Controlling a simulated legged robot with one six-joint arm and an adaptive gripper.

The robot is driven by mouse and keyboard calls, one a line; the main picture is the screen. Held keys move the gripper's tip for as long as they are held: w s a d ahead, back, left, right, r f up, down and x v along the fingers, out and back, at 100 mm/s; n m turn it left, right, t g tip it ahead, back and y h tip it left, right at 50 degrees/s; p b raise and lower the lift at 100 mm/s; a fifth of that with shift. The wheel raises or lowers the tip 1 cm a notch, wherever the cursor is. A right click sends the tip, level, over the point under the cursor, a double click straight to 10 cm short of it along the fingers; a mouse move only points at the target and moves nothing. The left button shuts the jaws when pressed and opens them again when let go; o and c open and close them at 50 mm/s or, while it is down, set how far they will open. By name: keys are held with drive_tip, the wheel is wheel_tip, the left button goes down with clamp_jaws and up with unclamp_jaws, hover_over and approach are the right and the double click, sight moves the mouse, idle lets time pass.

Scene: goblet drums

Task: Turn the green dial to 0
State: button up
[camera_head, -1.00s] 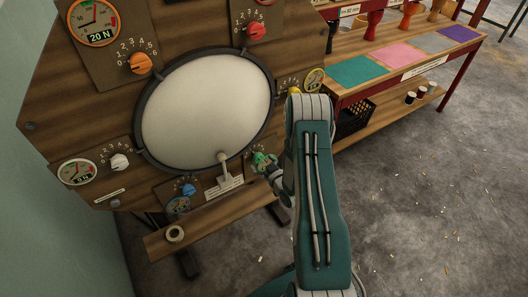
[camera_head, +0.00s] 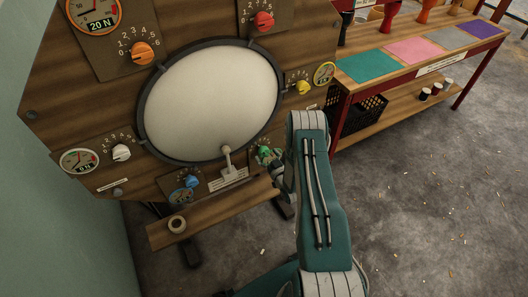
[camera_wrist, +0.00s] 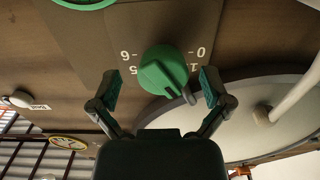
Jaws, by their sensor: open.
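The green dial (camera_wrist: 163,70) is mounted on a dark plate of the wooden panel. My gripper (camera_wrist: 159,82) is open, with one finger on each side of the dial; I cannot tell whether either finger touches it. The wrist view is upside down to the numbers: 0 is at upper right, and 6 and 5 are at left. A grey tip on the dial points to lower right, away from 0. In the head view the green dial (camera_head: 264,152) is at the panel's lower right, partly hidden by my gripper (camera_head: 271,160).
A large white drum skin (camera_head: 210,100) fills the panel's middle. Orange (camera_head: 142,53), red (camera_head: 264,20), yellow (camera_head: 303,87), white (camera_head: 121,152) and blue (camera_head: 191,181) dials surround it. A tape roll (camera_head: 177,224) lies on the low shelf. A workbench (camera_head: 410,66) stands at right.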

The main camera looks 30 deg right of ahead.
drive_tip(key=shift+w, duration=0.8)
drive_tip(key=shift+w+a, duration=0.15)
drive_tip(key=shift+a, duration=0.1)
drive_tip(key=shift+d, duration=0.1)
drive_tip(key=c, duration=1.2)
drive_tip(key=shift+o, duration=0.2)
drive_tip(key=shift+n, duration=0.4)
drive_tip(key=n, duration=0.5)
drive_tip(key=shift+n, duration=0.3)
drive_tip(key=n, duration=0.5)
drive_tip(key=shift+n, duration=0.3)
